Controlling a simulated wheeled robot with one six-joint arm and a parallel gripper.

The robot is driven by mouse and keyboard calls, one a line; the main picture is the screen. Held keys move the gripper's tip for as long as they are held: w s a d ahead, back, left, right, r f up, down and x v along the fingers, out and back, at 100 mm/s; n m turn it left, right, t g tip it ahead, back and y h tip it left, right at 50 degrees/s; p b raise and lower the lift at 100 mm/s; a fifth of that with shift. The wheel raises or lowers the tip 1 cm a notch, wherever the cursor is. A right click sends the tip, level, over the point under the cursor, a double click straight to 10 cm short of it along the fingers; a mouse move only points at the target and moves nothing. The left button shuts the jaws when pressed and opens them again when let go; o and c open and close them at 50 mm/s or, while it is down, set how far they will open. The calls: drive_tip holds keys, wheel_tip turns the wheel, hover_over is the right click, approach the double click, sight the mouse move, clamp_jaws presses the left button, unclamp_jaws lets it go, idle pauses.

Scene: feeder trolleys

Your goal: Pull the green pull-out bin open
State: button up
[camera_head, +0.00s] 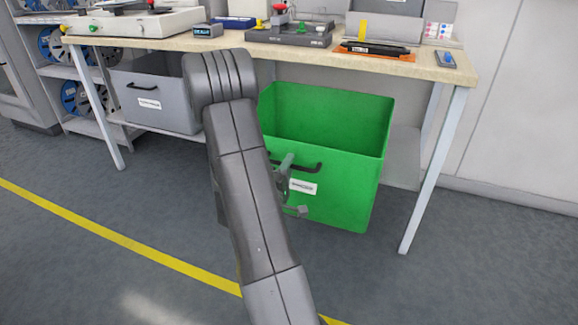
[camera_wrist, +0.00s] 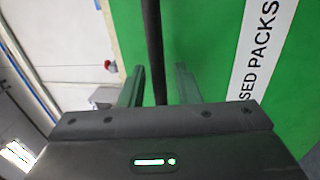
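The green pull-out bin (camera_head: 335,190) is under the workbench, its front standing out past the bench edge and its inside partly showing. It has a dark bar handle (camera_head: 308,168) and a white label (camera_head: 303,187) on its front. My gripper (camera_wrist: 159,72) is at this handle. In the wrist view the dark handle bar (camera_wrist: 153,45) runs between the two fingers, with a gap visible on the right side. The fingers are apart and do not look closed on it. My arm hides part of the bin's left side in the head view.
A grey bin (camera_head: 165,97) with a handle is under the bench at left. The workbench (camera_head: 225,42) carries several tools and trays. Its right leg (camera_head: 436,165) stands right of the green bin. The floor in front is clear, crossed by a yellow line (camera_head: 130,244).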

drive_tip(key=p+v, duration=0.1)
drive_tip(key=v, duration=1.2)
drive_tip(key=shift+s, duration=0.25)
drive_tip(key=shift+w, duration=0.15)
drive_tip(key=b+x, duration=0.1)
drive_tip(key=x, duration=1.2)
drive_tip(key=shift+w, duration=0.4)
drive_tip(key=shift+s+d+r, duration=0.1)
drive_tip(key=shift+d, duration=0.05)
